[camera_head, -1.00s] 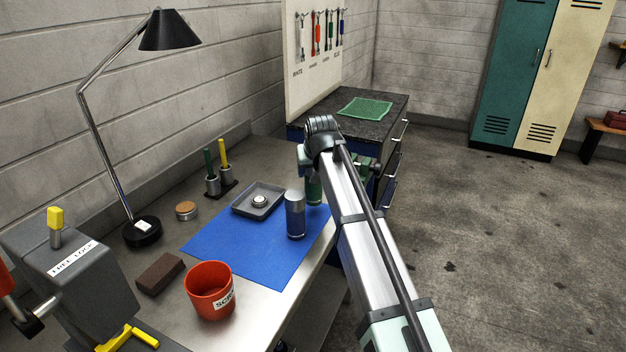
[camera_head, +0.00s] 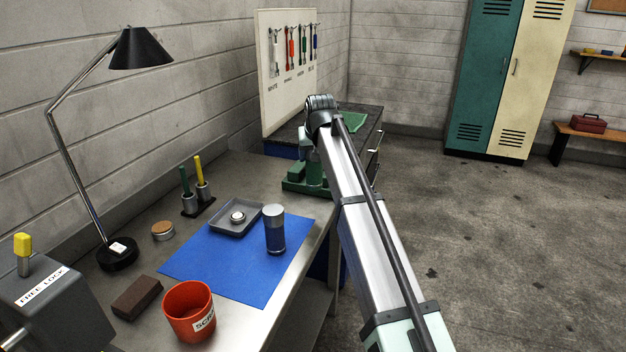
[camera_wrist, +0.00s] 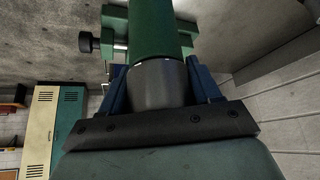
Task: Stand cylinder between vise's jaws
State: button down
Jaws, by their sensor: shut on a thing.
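My gripper (camera_wrist: 150,88) is shut on the grey end of a cylinder whose other part is green (camera_wrist: 158,35). The fingers grip its two sides, and the green part points away from my gripper. In the head view the green cylinder (camera_head: 314,172) hangs upright beside my arm; my gripper is mostly hidden there by my arm. The green vise (camera_head: 293,184) stands at the far end of the bench, partly behind the cylinder. In the wrist view the vise (camera_wrist: 115,18) shows beyond the cylinder. I cannot tell whether the cylinder is between the jaws or touching them.
A grey tray (camera_head: 222,228), red cup (camera_head: 188,310), brown block (camera_head: 137,297), pen stand (camera_head: 198,207) and lamp (camera_head: 118,252) occupy the bench. Open floor lies right.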

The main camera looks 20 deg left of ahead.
jog(key=w+a+r+n, duration=0.1)
jog(key=w+a+r, duration=0.15)
jog(key=w, duration=0.55)
jog(key=w+a+r, duration=0.1)
jog(key=w+a, duration=0.2)
jog(key=w, duration=0.5)
notch_tip(320, 180, down, 10)
jog(key=shift+s+a+r+y, duration=0.15)
jog(key=shift+s+r+y, duration=0.05)
jog(key=shift+y, duration=0.1)
jog(key=shift+f, duration=0.15)
jog(key=shift+c, duration=1.1)
grip_release()
jog(key=v, duration=1.2)
jog(key=shift+r, duration=0.2)
jog(key=shift+f, duration=0.1)
